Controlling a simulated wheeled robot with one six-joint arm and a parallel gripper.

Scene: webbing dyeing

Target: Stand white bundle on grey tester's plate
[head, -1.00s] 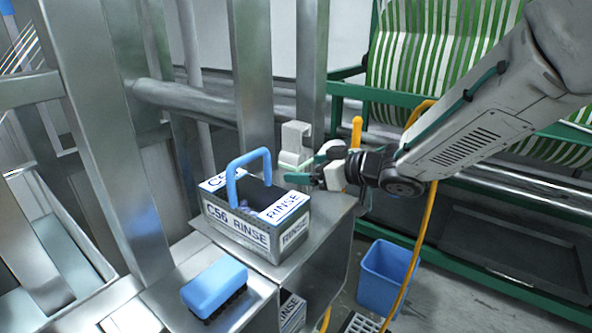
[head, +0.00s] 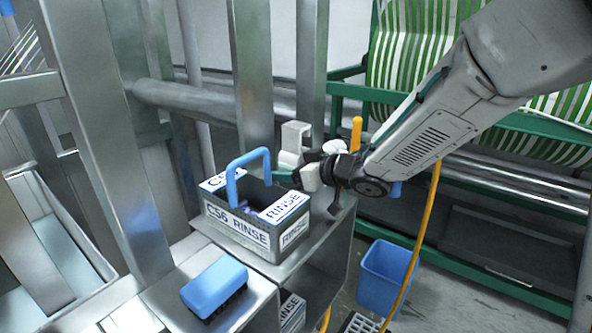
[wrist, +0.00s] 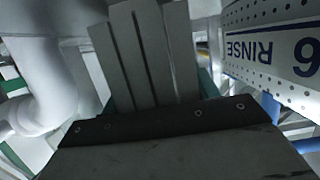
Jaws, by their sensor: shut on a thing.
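The grey tester (head: 293,142) stands at the back of the metal stand, behind the rinse caddy. My gripper (head: 300,179) is shut on the white bundle (head: 312,177), just in front of and to the right of the tester. Green fingers show beside the bundle. In the wrist view, a pale block with lengthwise grooves (wrist: 150,50) sits between the fingers and looks like the held bundle. The tester's plate is hidden behind the caddy and gripper, so I cannot tell whether the bundle touches it.
The "CS6 RINSE" caddy (head: 236,226) with its blue handle stands close left of my gripper; its wall also shows in the wrist view (wrist: 275,48). A blue brush (head: 214,284) lies on the lower shelf. A blue bin (head: 386,275) and yellow hose (head: 421,230) are at right.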

